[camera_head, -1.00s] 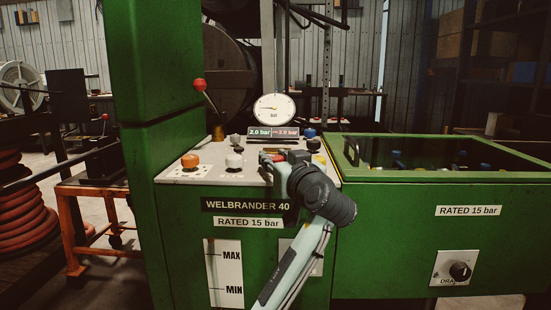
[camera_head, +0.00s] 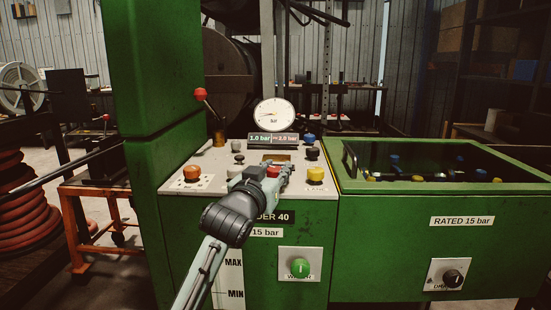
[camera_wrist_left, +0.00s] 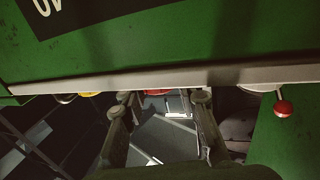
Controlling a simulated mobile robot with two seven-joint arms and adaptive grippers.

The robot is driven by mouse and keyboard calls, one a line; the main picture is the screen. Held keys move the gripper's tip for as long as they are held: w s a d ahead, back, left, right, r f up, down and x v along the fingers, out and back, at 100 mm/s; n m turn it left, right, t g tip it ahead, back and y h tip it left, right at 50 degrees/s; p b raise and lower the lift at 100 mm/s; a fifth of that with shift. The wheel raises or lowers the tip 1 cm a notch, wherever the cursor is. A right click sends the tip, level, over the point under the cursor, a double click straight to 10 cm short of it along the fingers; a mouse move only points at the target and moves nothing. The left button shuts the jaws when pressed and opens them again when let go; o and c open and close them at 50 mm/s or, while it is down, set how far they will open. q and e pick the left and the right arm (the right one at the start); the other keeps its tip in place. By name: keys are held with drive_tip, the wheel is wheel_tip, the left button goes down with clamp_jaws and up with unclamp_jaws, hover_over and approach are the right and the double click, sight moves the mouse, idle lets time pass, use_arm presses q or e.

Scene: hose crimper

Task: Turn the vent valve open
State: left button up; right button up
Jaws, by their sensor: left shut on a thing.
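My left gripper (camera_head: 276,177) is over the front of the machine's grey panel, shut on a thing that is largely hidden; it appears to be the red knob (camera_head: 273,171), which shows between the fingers. In the left wrist view, the fingers (camera_wrist_left: 163,97) stand on either side of a red part (camera_wrist_left: 156,92). No readable label marks the vent valve. A green round knob (camera_head: 301,267) is on a white plate on the machine's front. A black knob (camera_head: 452,278) is on a plate reading "DRA". The pressure gauge (camera_head: 274,114) stands above a readout of 1.0 bar.
An orange knob (camera_head: 191,173) is left and a yellow knob (camera_head: 316,174) right of the gripper. A red-ball lever (camera_head: 201,94) stands at the back left of the panel. A green-framed, glass-topped box (camera_head: 440,187) is to the right.

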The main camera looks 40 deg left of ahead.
use_arm(q)
drive_tip(key=m+h+p, duration=0.1)
drive_tip(key=m+h, duration=0.2)
drive_tip(key=h, duration=0.1)
drive_tip(key=shift+a+t, duration=0.15)
drive_tip(key=shift+t, duration=0.25)
drive_tip(key=shift+m+h, duration=0.3)
drive_tip(key=shift+h, duration=0.5)
use_arm(e)
wheel_tip(320, 180, down, 5)
drive_tip(key=s, duration=0.2)
use_arm(q)
drive_tip(key=shift+m+h, duration=0.3)
drive_tip(key=shift+m+g+h+b, duration=0.3)
drive_tip(key=shift+m+h+b, duration=0.5)
drive_tip(key=shift+h, duration=0.9)
use_arm(e)
drive_tip(key=shift+w+r, duration=0.3)
drive_tip(key=shift+r, duration=0.35)
drive_tip(key=shift+w+r, duration=0.25)
drive_tip(key=shift+r, duration=0.4)
drive_tip(key=shift+w+r, duration=0.3)
drive_tip(key=shift+r, duration=0.35)
use_arm(q)
drive_tip(key=o, duration=1.2)
